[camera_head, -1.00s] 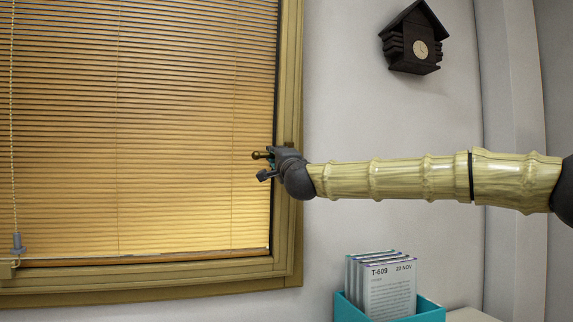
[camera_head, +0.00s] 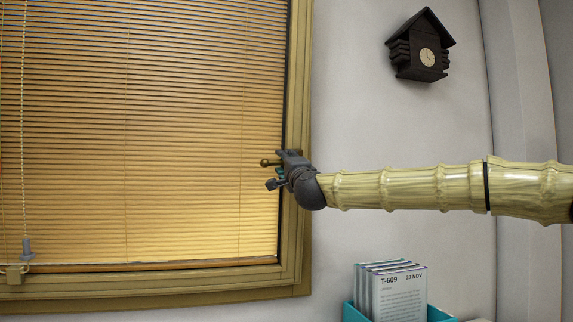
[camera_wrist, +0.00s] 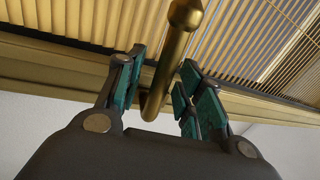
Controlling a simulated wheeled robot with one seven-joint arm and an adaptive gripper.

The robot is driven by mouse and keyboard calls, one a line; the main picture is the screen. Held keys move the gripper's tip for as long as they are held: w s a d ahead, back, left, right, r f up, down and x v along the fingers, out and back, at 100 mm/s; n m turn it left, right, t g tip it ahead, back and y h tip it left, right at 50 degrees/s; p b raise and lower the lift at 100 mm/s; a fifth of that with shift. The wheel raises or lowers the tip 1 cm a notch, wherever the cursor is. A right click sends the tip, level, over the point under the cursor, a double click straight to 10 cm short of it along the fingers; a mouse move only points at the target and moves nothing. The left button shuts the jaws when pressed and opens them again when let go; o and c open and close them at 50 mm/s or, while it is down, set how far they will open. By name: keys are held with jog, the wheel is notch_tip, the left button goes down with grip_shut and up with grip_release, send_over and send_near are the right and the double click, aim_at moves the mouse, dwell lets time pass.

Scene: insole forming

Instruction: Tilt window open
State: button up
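The window (camera_head: 303,110) has a brass-coloured frame and slatted blinds across its pane. Its brass handle (camera_head: 266,162) is on the right side of the frame, its rounded end pointing left over the blinds. My gripper (camera_head: 276,174) is at the handle. In the wrist view, the handle (camera_wrist: 172,62) runs between the two fingers of my gripper (camera_wrist: 160,92). The handle's base is partly hidden by my gripper.
A blind cord with a grey weight (camera_head: 28,248) hangs at the left. A dark cuckoo clock (camera_head: 420,45) is on the wall at the upper right. A teal box (camera_head: 440,314) of cards (camera_head: 398,290) stands below my arm. The wall between is clear.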

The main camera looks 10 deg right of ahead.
jog(key=shift+s, duration=0.1)
jog(key=v, duration=1.1)
jog(key=shift+s+d+f, duration=0.2)
jog(key=shift+s+f, duration=0.05)
jog(key=shift+s, duration=0.05)
